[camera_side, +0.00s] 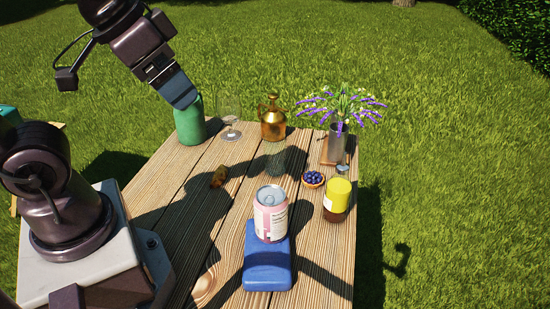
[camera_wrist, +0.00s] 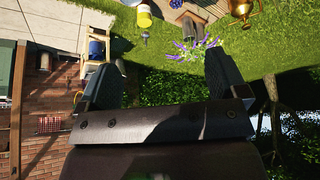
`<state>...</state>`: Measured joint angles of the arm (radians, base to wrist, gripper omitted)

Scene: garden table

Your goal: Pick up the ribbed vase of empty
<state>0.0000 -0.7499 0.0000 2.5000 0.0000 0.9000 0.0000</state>
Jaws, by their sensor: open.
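A clear, faintly greenish glass vessel (camera_side: 275,158) stands upright on the table in front of the brass jug; it may be the ribbed vase, but its ribs are too faint to be sure. A grey metal vase (camera_side: 338,146) holding purple and white flowers stands at the back right. My gripper (camera_side: 184,99) is at the back left in the side view, overlapping the top of a green cylinder; I cannot tell if they touch. In the wrist view my gripper (camera_wrist: 163,72) has its fingers wide apart with nothing between them.
A brass jug (camera_side: 272,122), a stemmed glass (camera_side: 230,118) and the green cylinder (camera_side: 190,126) stand at the back.

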